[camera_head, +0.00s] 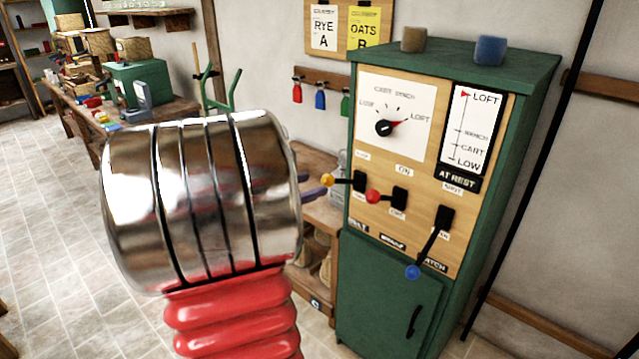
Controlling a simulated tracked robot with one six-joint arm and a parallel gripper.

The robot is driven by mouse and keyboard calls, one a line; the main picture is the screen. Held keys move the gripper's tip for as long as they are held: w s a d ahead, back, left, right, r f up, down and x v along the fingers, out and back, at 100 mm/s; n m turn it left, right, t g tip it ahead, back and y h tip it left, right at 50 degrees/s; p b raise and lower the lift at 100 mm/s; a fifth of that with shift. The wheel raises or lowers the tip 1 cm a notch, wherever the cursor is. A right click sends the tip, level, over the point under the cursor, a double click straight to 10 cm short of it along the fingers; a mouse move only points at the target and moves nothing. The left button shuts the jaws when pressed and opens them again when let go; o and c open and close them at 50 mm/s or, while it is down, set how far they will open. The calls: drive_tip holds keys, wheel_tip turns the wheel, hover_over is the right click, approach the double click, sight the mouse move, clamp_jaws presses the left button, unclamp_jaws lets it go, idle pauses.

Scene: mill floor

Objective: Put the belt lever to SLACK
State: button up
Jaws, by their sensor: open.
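The belt lever (342,181) is the leftmost of three on the cabinet's panel. Its yellow knob sticks out to the left, roughly level. The small labels above and below its slot are too blurred to read. My gripper (311,186) shows only as dark fingertips past my large silver wrist, which hides the rest. It is open, with the fingertips just left of and below the yellow knob; I cannot tell whether they touch it.
The green cabinet (390,290) also bears a red-knobbed lever (385,196) and a blue-knobbed lever (428,245) hanging downward. Two small blocks sit on top. A wooden shelf unit (322,215) stands beside it. A cluttered bench (180,108) is behind left; floor at left is clear.

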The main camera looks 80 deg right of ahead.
drive_tip(key=shift+v, duration=1.1)
drive_tip(key=shift+c, duration=0.5)
